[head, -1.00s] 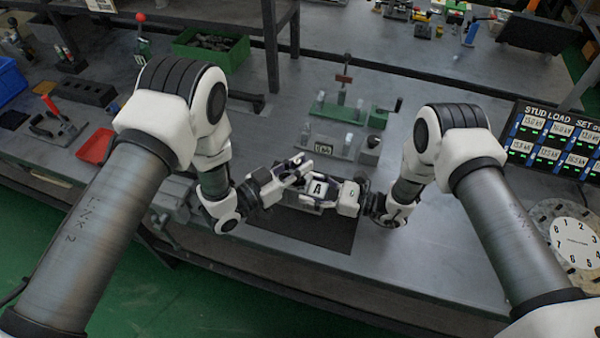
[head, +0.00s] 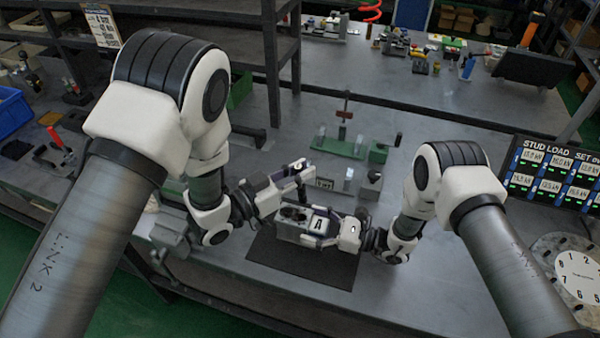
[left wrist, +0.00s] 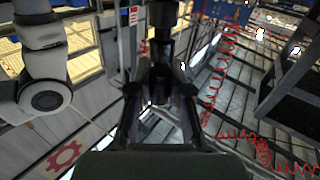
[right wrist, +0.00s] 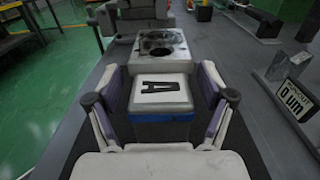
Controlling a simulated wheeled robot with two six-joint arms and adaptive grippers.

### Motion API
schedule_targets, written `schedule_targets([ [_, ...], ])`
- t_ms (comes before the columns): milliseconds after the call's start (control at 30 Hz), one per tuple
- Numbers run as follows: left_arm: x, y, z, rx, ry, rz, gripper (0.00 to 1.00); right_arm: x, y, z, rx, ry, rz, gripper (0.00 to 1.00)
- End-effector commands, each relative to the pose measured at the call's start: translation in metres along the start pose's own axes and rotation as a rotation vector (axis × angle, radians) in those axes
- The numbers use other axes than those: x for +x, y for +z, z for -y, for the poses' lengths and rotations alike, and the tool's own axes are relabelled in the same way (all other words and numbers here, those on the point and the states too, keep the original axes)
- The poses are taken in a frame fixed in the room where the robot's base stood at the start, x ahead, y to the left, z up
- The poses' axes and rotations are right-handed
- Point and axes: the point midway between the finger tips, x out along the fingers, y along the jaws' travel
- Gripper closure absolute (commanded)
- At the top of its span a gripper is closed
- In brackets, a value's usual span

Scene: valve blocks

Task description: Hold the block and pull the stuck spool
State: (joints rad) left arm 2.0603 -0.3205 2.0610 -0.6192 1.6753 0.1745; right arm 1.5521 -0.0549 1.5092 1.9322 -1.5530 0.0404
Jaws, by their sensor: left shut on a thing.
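The block (head: 291,226) is a pale grey body with a dark, holed top and a white end marked "A", lying over a dark mat (head: 300,262). It also shows in the right wrist view (right wrist: 160,42). My right gripper (head: 328,228) has a finger on either side of the "A" end; whether they press on it is unclear. My left gripper (head: 302,170) is above the block and apart from it, shut on a dark, slim thing (left wrist: 163,72), likely the spool. Its full shape is hidden by the fingers.
A green fixture (head: 342,147) and a grey piece with a label plate (head: 324,184) stand behind the block. A display (head: 552,170) and a round dial (head: 578,272) are at the right. The bench in front of the right arm is clear.

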Motion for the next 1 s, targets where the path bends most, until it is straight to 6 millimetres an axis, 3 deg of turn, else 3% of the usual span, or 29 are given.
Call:
schedule_targets([
  [367, 0.0, 0.0, 0.0, 0.0, 0.0, -0.001, 1.0, -0.004, 0.0, 0.001, 0.0, -0.001, 0.001, 0.09],
  [467, 0.0, 0.0, 0.0, 0.0, 0.0, -0.001, 1.0, -0.017, 0.0, 0.001, 0.0, -0.004, 0.0, 0.09],
  [800, 0.0, 0.0, 0.0, 0.0, 0.0, -0.001, 1.0, -0.1, 0.0, 0.001, 0.001, -0.005, 0.001, 0.09],
  [1000, 0.0, 0.0, 0.0, 0.0, 0.0, -0.001, 1.0, -0.12, 0.0, 0.0, 0.0, -0.001, 0.001, 0.09],
])
